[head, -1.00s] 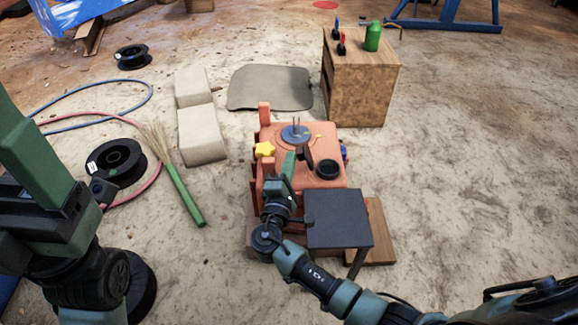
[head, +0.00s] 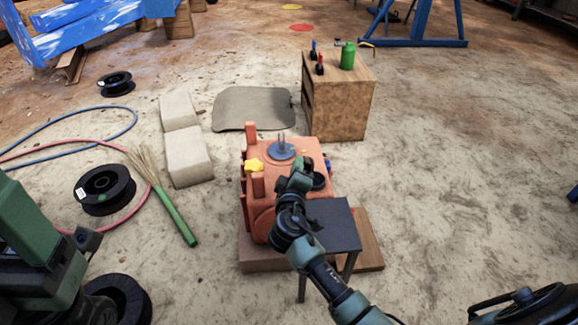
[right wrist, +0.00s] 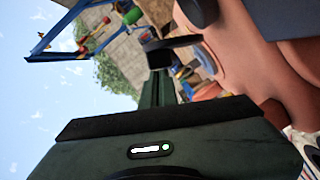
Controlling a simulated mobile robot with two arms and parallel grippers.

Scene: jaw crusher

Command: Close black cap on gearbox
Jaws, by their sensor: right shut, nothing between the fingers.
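The orange gearbox (head: 258,215) stands on a wooden base in the middle of the head view. The black cap's round rim (head: 320,181) shows on its top at the right, partly behind my right gripper (head: 302,167). That gripper is over the gearbox top beside the rim, shut and empty. In the right wrist view, the shut fingers (right wrist: 157,85) point up, with the orange gearbox surface (right wrist: 245,50) to the right. A dark piece (right wrist: 198,11) shows at the top; I cannot tell whether it is the cap. Whether the gripper touches the cap is unclear. My left gripper is out of view.
A dark small table (head: 335,225) stands close in front. A wooden cabinet (head: 340,105) stands behind. Open floor lies to the right.

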